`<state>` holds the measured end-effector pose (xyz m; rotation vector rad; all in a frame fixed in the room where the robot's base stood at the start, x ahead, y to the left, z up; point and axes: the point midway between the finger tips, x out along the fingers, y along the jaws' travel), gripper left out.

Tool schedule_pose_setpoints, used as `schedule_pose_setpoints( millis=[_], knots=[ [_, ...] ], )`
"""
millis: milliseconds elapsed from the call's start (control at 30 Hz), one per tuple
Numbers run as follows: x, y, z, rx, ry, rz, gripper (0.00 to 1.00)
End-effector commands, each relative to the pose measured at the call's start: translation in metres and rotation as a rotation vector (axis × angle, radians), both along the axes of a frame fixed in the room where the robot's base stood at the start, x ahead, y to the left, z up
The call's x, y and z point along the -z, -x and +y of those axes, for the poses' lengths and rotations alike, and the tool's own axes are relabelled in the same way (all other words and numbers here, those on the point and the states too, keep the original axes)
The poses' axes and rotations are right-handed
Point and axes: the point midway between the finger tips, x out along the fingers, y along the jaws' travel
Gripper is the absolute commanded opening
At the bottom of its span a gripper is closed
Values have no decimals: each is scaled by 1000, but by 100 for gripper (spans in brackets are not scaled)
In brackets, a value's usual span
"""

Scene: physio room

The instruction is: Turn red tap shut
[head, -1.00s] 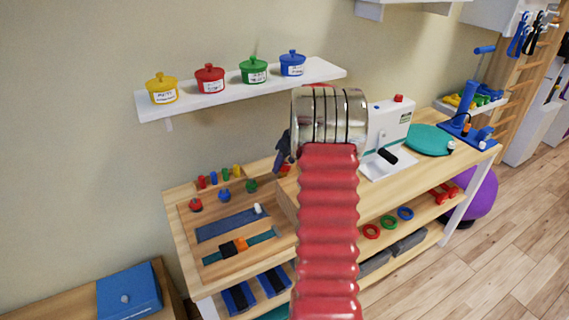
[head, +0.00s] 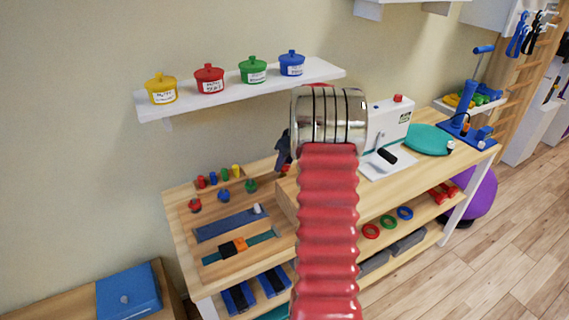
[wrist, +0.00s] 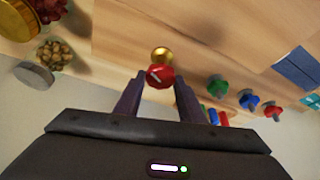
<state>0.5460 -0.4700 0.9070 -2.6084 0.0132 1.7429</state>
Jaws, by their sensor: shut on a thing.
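The red tap (wrist: 160,77) shows in the wrist view as a round red handle with a pale line across it, next to a brass-coloured round part (wrist: 162,54). My gripper (wrist: 157,88) has its two dark fingers on either side of the red handle, shut on it. In the head view my gripper (head: 283,150) is at the bench, mostly hidden behind my arm. Only a small red patch of the tap (head: 286,168) shows below it. How far the tap is turned I cannot tell.
Green (head: 250,185), blue (head: 223,195) and red (head: 195,205) knobs stand on the bench board left of my gripper. A white machine (head: 390,125) stands to the right. A shelf (head: 200,104) with coloured pots hangs above. In the wrist view, jars (wrist: 55,55) stand at the left.

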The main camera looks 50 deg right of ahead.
Motion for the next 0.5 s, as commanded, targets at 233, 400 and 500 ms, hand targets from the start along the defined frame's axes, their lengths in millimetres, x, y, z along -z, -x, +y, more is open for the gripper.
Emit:
schedule_pose_setpoints(
  millis=[233,400,500],
  knots=[
    [0,-1,1,45,-2,0,14],
    [1,-1,1,112,-2,1,14],
    [0,-1,2,165,-1,0,14]
  ],
)
